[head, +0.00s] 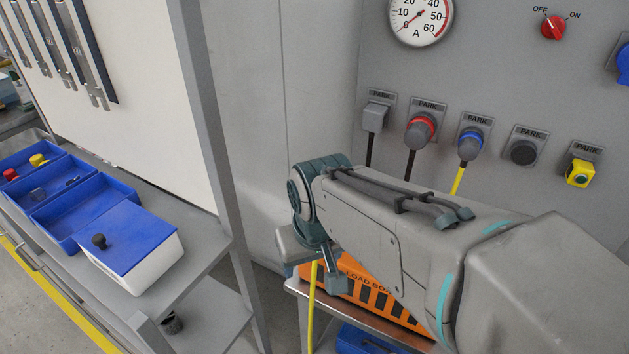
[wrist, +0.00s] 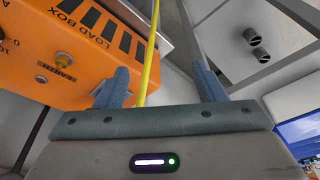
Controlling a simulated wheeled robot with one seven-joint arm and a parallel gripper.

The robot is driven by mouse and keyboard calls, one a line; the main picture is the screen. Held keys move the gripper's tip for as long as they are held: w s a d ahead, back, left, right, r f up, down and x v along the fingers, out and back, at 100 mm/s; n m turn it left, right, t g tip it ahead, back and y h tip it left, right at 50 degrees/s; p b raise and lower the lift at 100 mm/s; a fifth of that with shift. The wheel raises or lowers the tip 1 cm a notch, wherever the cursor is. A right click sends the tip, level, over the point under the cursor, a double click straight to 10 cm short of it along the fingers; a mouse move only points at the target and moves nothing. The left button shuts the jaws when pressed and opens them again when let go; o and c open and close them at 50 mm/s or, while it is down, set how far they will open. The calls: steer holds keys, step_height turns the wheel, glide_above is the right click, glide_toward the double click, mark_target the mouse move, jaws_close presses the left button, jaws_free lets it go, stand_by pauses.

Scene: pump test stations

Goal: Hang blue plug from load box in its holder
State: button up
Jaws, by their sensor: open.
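The blue plug (head: 470,147), grey-bodied with a blue ring, sits in the third PARK holder (head: 484,122) from the left on the grey panel. Its yellow cable (head: 458,181) hangs down behind my arm. The orange load box (head: 372,291) stands on a low metal-topped stand, partly hidden by my arm. In the wrist view the load box (wrist: 75,45) fills the upper left. My gripper (wrist: 160,75) is open and empty. Yellow cable (wrist: 149,60) runs in view between its fingers, not gripped. In the head view my gripper is left of the load box, below the plug.
Other PARK holders carry a grey plug (head: 375,117), a red-ringed plug (head: 419,131), a black round piece (head: 523,152) and a yellow piece (head: 579,174). A gauge (head: 420,18) and red switch (head: 553,27) sit above. Blue bins (head: 80,212) stand on a bench at left.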

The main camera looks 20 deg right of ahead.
steer(key=w+d+r+m+g+p, duration=0.1)
steer(key=w+d+r+m+p, duration=0.1)
steer(key=w+d+m, duration=0.1)
steer(key=w+d+r+m+g+p, duration=0.1)
steer(key=w+d+r+m+p, duration=0.1)
steer(key=w+d+m, duration=0.1)
steer(key=w+d+r+m+p, duration=0.2)
steer(key=w+d+r+m, duration=0.1)
steer(key=w+d, duration=0.2)
steer(key=shift+w+d+m+g, duration=0.35)
steer(key=shift+m+g, duration=0.05)
steer(key=shift+f, duration=0.15)
step_height(320, 180, down, 9)
steer(key=b, duration=0.6)
steer(key=shift+b, duration=0.35)
stand_by(0.5)
steer(key=c, duration=1.3)
steer(key=shift+r+p, duration=2.45)
steer(key=shift+r, duration=0.75)
